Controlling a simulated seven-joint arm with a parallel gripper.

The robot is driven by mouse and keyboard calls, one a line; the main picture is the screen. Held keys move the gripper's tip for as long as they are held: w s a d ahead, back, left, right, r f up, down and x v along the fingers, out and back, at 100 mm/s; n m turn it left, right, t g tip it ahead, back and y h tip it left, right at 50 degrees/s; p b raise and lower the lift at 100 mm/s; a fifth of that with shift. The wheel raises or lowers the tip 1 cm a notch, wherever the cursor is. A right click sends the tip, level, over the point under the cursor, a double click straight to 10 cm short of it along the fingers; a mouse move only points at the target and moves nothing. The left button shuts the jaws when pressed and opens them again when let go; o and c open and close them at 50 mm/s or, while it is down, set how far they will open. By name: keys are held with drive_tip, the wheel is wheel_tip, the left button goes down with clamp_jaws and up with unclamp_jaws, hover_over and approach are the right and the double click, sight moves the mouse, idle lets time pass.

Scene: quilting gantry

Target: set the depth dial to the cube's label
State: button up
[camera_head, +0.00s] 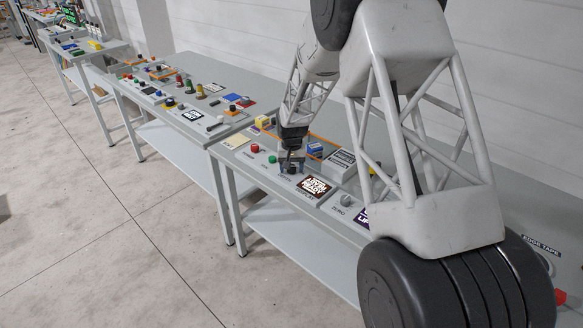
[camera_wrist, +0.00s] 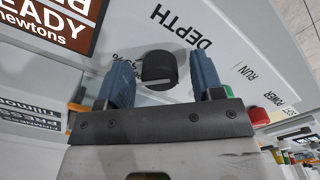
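The depth dial (camera_wrist: 158,70) is a black round knob with a pale pointer line, on a grey panel beside the word DEPTH in the wrist view. My gripper (camera_wrist: 163,84) is open, with one blue finger on each side of the dial and a gap visible on both sides. In the head view my gripper (camera_head: 291,165) is over the front of the panel, and the dark dial (camera_head: 291,170) shows at its tips. Part of the dial's scale is hidden by a finger. I cannot make out a labelled cube for certain.
A display (camera_head: 314,187) reading READY and newtons is right of the dial. A green button (camera_head: 272,159) and a red button (camera_head: 255,148) are to its left. An orange-edged tray (camera_head: 318,141) and a labelled grey block (camera_head: 341,160) stand behind.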

drive_tip(key=shift+r, duration=3.9)
